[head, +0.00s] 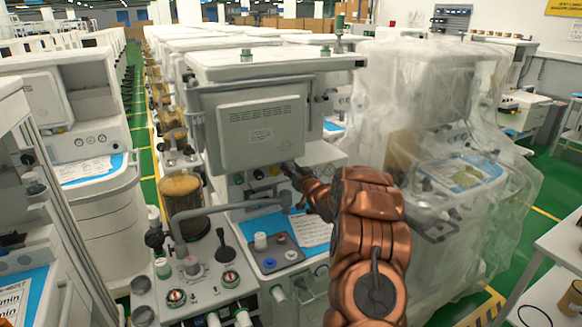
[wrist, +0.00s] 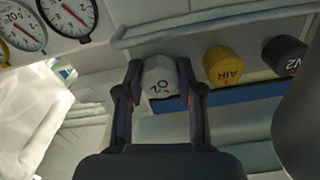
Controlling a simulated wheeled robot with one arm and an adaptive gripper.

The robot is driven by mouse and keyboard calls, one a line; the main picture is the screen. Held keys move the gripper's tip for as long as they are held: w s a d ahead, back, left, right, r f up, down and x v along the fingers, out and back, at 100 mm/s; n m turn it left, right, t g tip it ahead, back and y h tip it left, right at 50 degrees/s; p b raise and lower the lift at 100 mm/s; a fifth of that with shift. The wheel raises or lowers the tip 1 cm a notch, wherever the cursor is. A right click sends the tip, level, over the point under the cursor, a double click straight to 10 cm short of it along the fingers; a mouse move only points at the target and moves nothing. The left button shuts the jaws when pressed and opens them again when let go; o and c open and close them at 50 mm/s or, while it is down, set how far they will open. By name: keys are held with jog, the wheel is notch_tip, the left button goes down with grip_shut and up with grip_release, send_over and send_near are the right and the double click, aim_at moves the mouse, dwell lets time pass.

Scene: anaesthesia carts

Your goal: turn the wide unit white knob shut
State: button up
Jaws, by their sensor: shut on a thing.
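The white knob (wrist: 161,80), marked O2, sits on the front of the wide unit (head: 262,130) below its large panel. My gripper (wrist: 160,88) is shut on this knob, with one finger on each side of it. In the head view my gripper (head: 290,170) reaches the unit's front from the right, and the white knob is hidden behind it. The knob's turn angle shows only by its tilted O2 mark.
A yellow AIR knob (wrist: 223,65) and a black N2 knob (wrist: 284,56) sit close to the right in the wrist view. A pale rail (wrist: 210,30) runs above them. Gauges (wrist: 68,14) are at upper left. A plastic-wrapped unit (head: 440,130) stands close to my arm.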

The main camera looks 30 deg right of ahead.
jog(key=shift+m, duration=0.4)
jog(key=o, duration=0.9)
jog(key=shift+s+a, duration=0.2)
jog(key=shift+s, duration=1.8)
jog(key=shift+s+a, duration=0.15)
jog(key=shift+s, duration=1.8)
jog(key=shift+s+a, duration=0.2)
jog(key=shift+s, duration=1.8)
